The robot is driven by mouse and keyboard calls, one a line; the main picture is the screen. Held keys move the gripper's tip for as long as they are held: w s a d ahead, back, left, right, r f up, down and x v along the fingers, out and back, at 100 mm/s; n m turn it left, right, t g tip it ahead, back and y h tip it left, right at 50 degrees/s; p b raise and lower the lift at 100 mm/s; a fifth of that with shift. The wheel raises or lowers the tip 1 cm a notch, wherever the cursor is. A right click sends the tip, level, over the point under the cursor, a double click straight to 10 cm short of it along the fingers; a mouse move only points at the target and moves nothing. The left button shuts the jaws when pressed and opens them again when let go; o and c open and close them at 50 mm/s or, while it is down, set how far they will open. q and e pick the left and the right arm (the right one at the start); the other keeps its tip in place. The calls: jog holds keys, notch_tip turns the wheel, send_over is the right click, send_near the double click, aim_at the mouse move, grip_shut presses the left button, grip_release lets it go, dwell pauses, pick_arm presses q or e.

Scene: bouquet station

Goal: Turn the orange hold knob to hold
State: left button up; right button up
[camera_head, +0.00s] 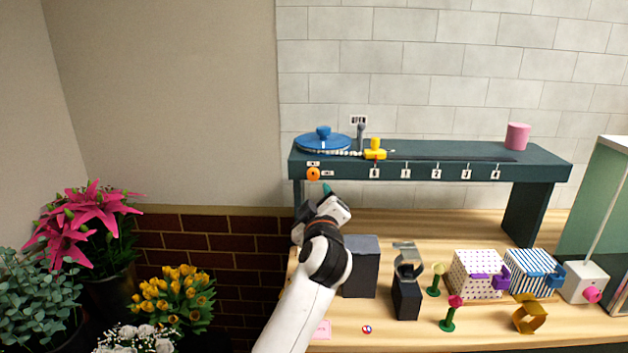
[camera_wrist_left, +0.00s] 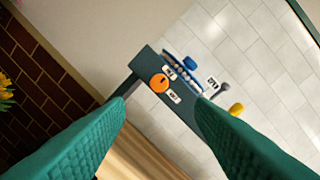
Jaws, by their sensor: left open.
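The orange hold knob (camera_head: 313,174) is on the front face of the dark green raised shelf (camera_head: 430,172), near its left end, with small white labels above and to its right. In the left wrist view the orange knob (camera_wrist_left: 160,83) shows ahead, between and beyond the two green fingers. Which way the knob is set is too small to tell. My left gripper (camera_head: 326,192) is just below and a little right of the knob in the head view; in the left wrist view its fingers (camera_wrist_left: 160,118) are wide apart with nothing between them. My right gripper is not in view.
A blue round lid-like disc (camera_head: 323,143) and a yellow slider (camera_head: 375,150) sit on the shelf above the knob. A dark grey block (camera_head: 362,266) stands right of my left arm. Potted flowers (camera_head: 87,230) fill the left side.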

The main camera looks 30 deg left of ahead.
aim_at(314, 177)
pick_arm(q)
jog(key=p+x, duration=0.2)
jog(key=x, duration=0.8)
jog(key=shift+p, duration=0.35)
jog(key=shift+w+a+f, duration=0.1)
jog(key=shift+w+a, duration=0.25)
jog(key=shift+w, duration=0.2)
jog(key=c, duration=1)
jog(key=shift+o, duration=0.2)
